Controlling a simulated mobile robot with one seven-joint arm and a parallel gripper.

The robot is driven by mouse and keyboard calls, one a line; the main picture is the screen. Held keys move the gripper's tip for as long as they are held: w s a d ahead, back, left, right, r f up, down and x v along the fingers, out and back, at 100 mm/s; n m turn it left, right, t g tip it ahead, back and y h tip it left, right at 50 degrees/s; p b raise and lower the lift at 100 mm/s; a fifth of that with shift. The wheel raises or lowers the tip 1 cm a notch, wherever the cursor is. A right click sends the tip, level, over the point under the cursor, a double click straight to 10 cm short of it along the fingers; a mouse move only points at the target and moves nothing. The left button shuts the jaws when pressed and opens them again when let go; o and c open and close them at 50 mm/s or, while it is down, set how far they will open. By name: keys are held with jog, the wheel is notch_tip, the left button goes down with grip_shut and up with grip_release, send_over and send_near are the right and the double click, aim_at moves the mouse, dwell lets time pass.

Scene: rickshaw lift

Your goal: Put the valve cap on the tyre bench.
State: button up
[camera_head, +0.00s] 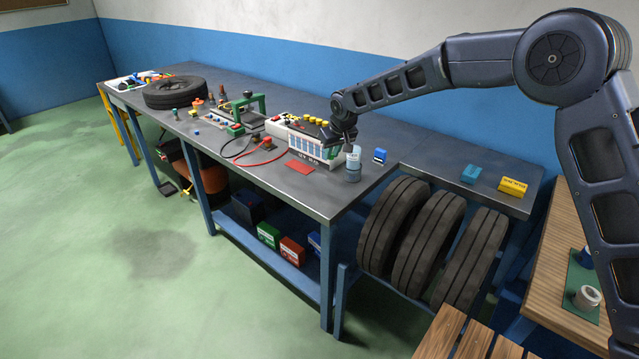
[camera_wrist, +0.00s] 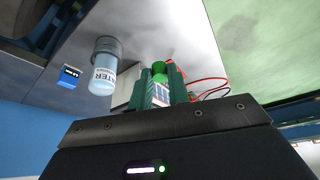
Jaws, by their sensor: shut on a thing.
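My gripper (camera_head: 343,143) is over the near right end of the long grey bench (camera_head: 330,196), just left of a clear bottle. In the wrist view my gripper (camera_wrist: 162,78) is shut on a small round green thing, which looks like the valve cap (camera_wrist: 159,68). The cap is not distinguishable in the head view. A large black tyre (camera_head: 175,93) lies flat on the far left part of the bench. I cannot tell whether the cap touches anything below it.
The water bottle (camera_head: 353,164) and a blue box (camera_head: 380,156) stand close to my gripper. Upright tyres (camera_head: 428,240) stand in a rack below the right end.

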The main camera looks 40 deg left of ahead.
aim_at(329, 198)
notch_tip(329, 198, down, 17)
jog(key=shift+r, duration=0.1)
dwell(0.5)
jog(key=o, duration=0.8)
jog(key=v, duration=1.2)
